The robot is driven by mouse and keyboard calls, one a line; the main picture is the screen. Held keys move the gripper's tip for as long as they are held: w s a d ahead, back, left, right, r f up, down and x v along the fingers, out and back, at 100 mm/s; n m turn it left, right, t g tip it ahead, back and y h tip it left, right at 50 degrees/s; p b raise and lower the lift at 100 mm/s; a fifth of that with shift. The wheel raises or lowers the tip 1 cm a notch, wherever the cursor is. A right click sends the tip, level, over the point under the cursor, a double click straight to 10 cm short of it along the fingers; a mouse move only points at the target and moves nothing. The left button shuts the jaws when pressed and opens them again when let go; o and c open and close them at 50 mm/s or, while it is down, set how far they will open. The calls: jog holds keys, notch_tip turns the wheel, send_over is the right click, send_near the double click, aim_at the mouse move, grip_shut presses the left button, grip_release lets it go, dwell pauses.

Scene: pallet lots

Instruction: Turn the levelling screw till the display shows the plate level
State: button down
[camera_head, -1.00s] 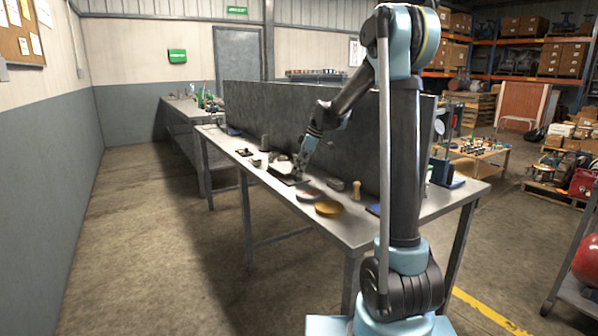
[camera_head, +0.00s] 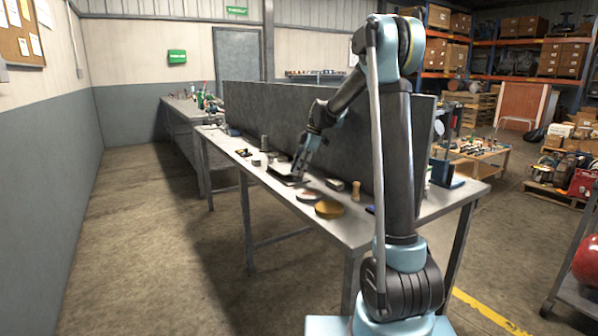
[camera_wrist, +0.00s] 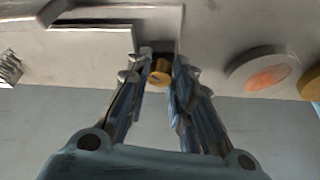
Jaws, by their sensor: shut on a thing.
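The brass levelling screw (camera_wrist: 160,72) sits at the edge of the grey plate (camera_wrist: 85,42) in the wrist view. My gripper (camera_wrist: 159,62) is shut on the screw, with one finger on each side of its round head. In the head view my gripper (camera_head: 298,171) reaches down to the dark plate (camera_head: 279,173) on the bench. The screw is too small to make out there. I cannot make out a display or its reading in either view.
The long metal bench (camera_head: 335,230) has a tall grey panel (camera_head: 290,112) behind it. A yellow round tin (camera_head: 328,209) and a flat round piece (camera_head: 310,195) lie right of my gripper. Several small items stand to the left. The floor in front is clear.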

jog(key=shift+w+d, duration=0.1)
jog(key=shift+w, duration=0.05)
jog(key=c, duration=1.4)
grip_release()
